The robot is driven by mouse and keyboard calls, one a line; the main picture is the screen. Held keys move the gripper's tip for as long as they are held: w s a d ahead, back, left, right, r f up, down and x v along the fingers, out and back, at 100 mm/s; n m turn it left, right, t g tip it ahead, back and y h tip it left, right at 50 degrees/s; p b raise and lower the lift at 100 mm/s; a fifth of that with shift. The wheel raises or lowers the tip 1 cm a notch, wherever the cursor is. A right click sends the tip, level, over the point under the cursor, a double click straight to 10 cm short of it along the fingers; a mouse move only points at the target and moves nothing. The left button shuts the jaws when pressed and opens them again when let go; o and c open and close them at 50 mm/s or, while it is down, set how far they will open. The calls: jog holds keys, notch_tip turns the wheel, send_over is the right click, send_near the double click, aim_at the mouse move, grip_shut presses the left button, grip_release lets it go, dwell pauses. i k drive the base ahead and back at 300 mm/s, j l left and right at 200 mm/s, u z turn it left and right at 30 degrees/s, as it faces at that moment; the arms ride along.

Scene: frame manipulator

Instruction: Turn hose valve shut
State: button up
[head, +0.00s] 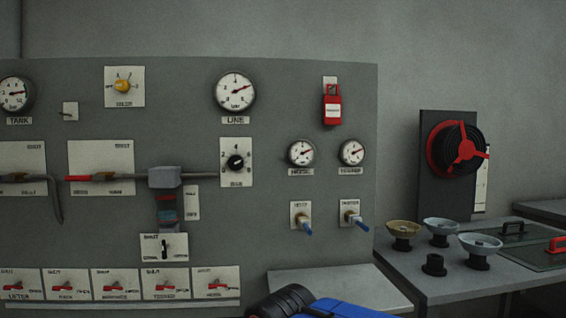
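Two small valves with blue levers sit side by side at the lower right of the grey panel. My gripper's fingers are not visible.
Two gauges (301,153) sit above the valves, and a red lockout tag (332,106) hangs higher. A black hose reel (460,147) with a red hub stands right. A grey table (400,268) holds several bowls on stands. A light ledge (335,283) projects below the valves.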

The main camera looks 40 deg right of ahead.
aim_at(217, 285)
jog(key=i+j+z, duration=0.15)
jog(key=z, duration=0.2)
jog(key=i+j+z, duration=0.35)
jog(key=k+j, duration=0.25)
jog(key=j, duration=0.2)
jog(key=k+j, duration=0.3)
jog(key=j, duration=0.15)
jog(key=k+j, duration=0.25)
jog(key=j, duration=0.15)
